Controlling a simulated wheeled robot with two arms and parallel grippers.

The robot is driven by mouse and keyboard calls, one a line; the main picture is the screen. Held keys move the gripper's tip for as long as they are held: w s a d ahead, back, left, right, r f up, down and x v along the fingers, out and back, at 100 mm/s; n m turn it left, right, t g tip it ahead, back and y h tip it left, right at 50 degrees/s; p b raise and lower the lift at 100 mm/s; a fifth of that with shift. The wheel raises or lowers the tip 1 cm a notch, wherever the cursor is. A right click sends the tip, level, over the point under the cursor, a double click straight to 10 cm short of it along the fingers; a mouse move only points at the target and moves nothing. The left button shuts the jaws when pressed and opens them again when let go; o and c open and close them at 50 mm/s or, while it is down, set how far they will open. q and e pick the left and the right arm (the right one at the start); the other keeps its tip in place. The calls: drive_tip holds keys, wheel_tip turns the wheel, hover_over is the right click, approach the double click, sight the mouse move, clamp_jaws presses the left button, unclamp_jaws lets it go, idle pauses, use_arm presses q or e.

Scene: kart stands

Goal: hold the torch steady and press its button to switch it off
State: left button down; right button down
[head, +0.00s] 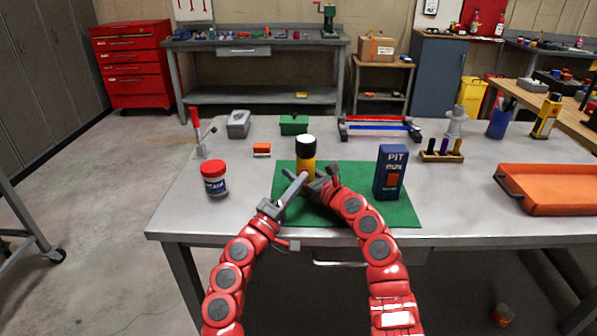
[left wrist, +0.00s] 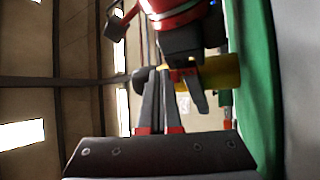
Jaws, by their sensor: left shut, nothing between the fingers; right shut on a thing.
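The torch (head: 306,162) stands upright on the green mat (head: 375,212), with a yellow body, black head and white top face. I cannot tell whether it is lit. My right gripper (head: 318,182) is shut on its body from the right. My left gripper (head: 303,177) is shut and empty, its tips close in front of the torch; I cannot tell if they touch. In the left wrist view the torch's yellow body (left wrist: 222,70) lies sideways beyond the left fingertips (left wrist: 160,78), partly behind the right gripper (left wrist: 185,48). The button is not clearly visible.
A blue box (head: 390,173) stands right of the torch. A red-lidded jar (head: 214,180) stands to the left. The bench front left is clear.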

use_arm(q)
drive_tip(key=shift+s+a, duration=0.15)
drive_tip(key=shift+s, duration=1.35)
drive_tip(key=shift+s+a, duration=0.15)
drive_tip(key=shift+s, duration=1.35)
use_arm(e)
drive_tip(key=shift+c, duration=0.3)
unclamp_jaws()
